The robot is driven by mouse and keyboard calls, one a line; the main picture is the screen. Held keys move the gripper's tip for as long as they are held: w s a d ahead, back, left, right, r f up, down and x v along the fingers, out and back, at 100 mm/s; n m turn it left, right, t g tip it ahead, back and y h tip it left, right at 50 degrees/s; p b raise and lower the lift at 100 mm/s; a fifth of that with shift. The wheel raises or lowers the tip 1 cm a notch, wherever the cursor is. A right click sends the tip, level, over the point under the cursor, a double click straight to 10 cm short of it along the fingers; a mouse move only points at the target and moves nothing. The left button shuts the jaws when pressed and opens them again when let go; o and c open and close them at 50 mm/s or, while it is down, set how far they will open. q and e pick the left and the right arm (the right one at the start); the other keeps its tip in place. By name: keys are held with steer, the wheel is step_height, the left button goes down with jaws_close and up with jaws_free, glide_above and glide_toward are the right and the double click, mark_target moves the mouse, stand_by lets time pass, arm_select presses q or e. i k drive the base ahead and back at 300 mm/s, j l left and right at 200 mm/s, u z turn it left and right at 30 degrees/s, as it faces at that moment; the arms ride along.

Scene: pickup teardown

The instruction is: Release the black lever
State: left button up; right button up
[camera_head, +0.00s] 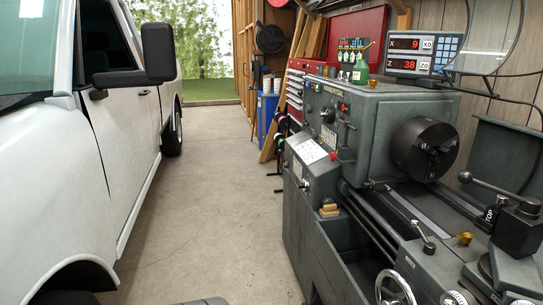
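None of the frame shows a lever that I can pick out for certain as the black lever. On the grey lathe (345,115) at the right, a lever with a black ball knob (465,177) sticks out from the tool post. A shorter lever with a dark knob (416,225) stands on the carriage in front of it. The white pickup (120,130) stands at the left with its door closed; any lever inside it is hidden. Neither of my grippers is in view.
A clear concrete floor aisle (205,190) runs between the pickup and the lathe. The pickup's black side mirror (158,52) juts into the aisle. A red tool chest (297,82), a blue bin (268,112) and leaning boards stand at the back right.

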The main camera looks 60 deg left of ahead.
mark_target(529, 205)
steer(key=j+u, duration=0.15)
steer(key=u, duration=0.25)
steer(key=j+u, duration=0.2)
steer(key=u, duration=0.15)
steer(key=j+u, duration=0.15)
steer(key=u, duration=0.25)
steer(key=i+j+u, duration=0.1)
steer(key=u, duration=0.3)
steer(key=i+j, duration=0.25)
steer(key=j, duration=0.3)
steer(key=z, duration=1.95)
steer(key=l+z, duration=1.05)
steer(key=l, duration=0.4)
